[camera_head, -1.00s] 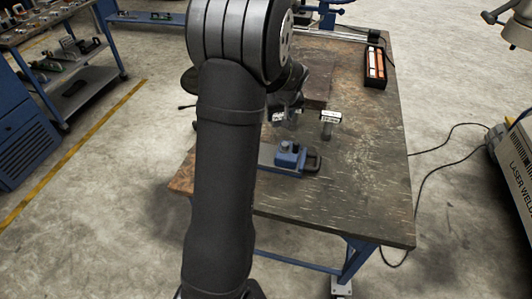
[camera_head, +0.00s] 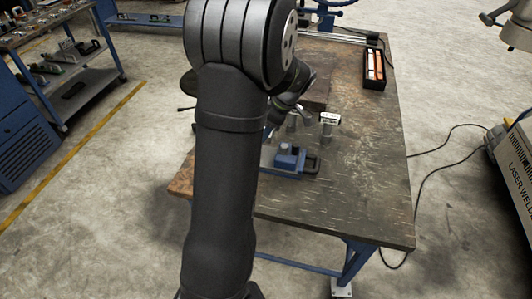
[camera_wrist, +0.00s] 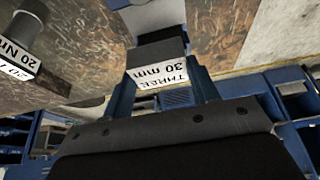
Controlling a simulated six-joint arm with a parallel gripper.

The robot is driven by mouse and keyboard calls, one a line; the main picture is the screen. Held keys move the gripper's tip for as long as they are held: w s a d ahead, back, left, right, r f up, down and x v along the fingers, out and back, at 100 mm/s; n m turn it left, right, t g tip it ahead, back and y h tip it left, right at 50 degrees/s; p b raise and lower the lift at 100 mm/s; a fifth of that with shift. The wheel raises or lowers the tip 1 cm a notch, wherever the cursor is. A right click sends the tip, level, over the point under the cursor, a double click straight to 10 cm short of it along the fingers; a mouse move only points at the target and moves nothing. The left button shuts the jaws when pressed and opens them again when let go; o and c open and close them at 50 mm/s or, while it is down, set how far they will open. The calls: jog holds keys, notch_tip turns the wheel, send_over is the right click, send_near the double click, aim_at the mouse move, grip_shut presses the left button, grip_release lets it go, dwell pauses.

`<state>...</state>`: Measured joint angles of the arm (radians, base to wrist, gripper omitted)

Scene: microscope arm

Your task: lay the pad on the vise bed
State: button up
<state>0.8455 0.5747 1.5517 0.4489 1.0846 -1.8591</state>
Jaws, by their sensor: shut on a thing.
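My gripper (camera_wrist: 160,68) shows in the wrist view with its two blue fingers shut on a dark grey pad. The pad (camera_wrist: 155,52) has a white label reading "THREE 30 mm" and sits between the fingertips. In the head view my arm hides most of the gripper, and I cannot make out the pad there. The blue vise (camera_head: 290,158) lies on the workbench (camera_head: 350,195), in front of and right of my gripper. I cannot tell the gap between pad and vise.
A post with a white-labelled top (camera_head: 329,122) stands behind the vise. A labelled piece (camera_wrist: 20,55) shows at the wrist view's left. Another post (camera_head: 292,120) stands nearby. A black tray (camera_head: 375,70) holds orange-and-white pieces at the back right. The bench's front right is clear.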

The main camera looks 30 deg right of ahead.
jog(key=shift+f, duration=4.4)
jog(key=shift+f, duration=0.1)
jog(key=o, duration=1.5)
jog(key=shift+c, duration=0.2)
jog(key=v, duration=1.2)
